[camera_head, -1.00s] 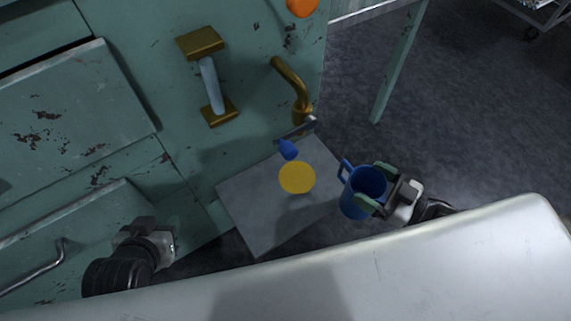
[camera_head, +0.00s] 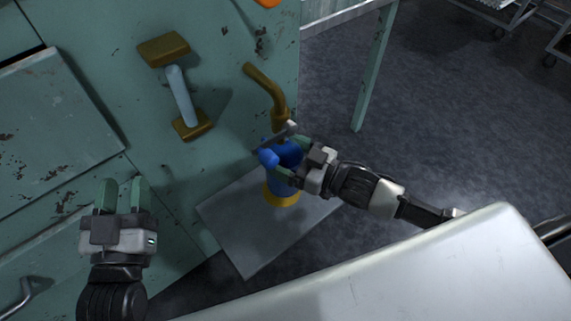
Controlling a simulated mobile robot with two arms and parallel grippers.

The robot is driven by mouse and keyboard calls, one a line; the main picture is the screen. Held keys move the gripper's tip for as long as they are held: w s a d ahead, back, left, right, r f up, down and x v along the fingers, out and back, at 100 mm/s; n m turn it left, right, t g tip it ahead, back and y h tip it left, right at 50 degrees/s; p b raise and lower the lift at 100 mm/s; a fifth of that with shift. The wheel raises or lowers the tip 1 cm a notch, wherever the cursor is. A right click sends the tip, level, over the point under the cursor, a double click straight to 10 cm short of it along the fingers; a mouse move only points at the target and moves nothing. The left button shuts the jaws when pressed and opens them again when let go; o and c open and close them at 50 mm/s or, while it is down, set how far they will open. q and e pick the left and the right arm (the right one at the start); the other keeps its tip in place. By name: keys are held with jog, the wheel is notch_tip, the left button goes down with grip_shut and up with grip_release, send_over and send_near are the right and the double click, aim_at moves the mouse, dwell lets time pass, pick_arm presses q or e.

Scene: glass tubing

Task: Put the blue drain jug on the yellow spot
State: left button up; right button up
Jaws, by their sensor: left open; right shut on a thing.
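The blue drain jug (camera_head: 282,184) is upright over the yellow spot (camera_head: 272,201) on the grey slab. Yellow shows around the jug's lower end; I cannot tell whether the jug touches the spot or hovers just above it. My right gripper (camera_head: 290,160) is shut on the jug at its upper right side and hides part of its rim. The jug's handle is not clearly visible. My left gripper (camera_head: 122,194) is open and empty at the lower left, in front of the green cabinet, far from the jug.
A small blue spout (camera_head: 268,157) overlaps the jug's upper left. A brass pipe (camera_head: 265,88) and a grey lever (camera_head: 277,138) are behind it. The grey slab (camera_head: 235,235) is bare at its front. A white surface (camera_head: 400,275) fills the lower right.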

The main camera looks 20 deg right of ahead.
aim_at(287, 165)
jog(key=f, duration=0.1)
jog(key=f+b, duration=0.2)
jog(key=shift+w+a+f, duration=0.1)
jog(key=shift+w+a, duration=0.15)
jog(key=shift+w, duration=0.05)
pick_arm(q)
jog(key=shift+s+d+r+t+h, duration=0.1)
jog(key=shift+s+r+t+h, duration=0.3)
jog(key=shift+r+t, duration=0.55)
jog(key=shift+s+a+r+t+h, duration=0.1)
jog(key=shift+s+r+t+h, duration=0.1)
jog(key=shift+s+r+t, duration=0.5)
jog(key=shift+s+d+r+t+h, duration=0.1)
jog(key=shift+s+r+t+h, duration=0.2)
jog(key=shift+r+t, duration=0.8)
pick_arm(e)
jog(key=shift+f, duration=0.1)
jog(key=shift+f, duration=0.15)
jog(key=o, duration=1.1)
pick_arm(q)
jog(key=shift+s, duration=0.1)
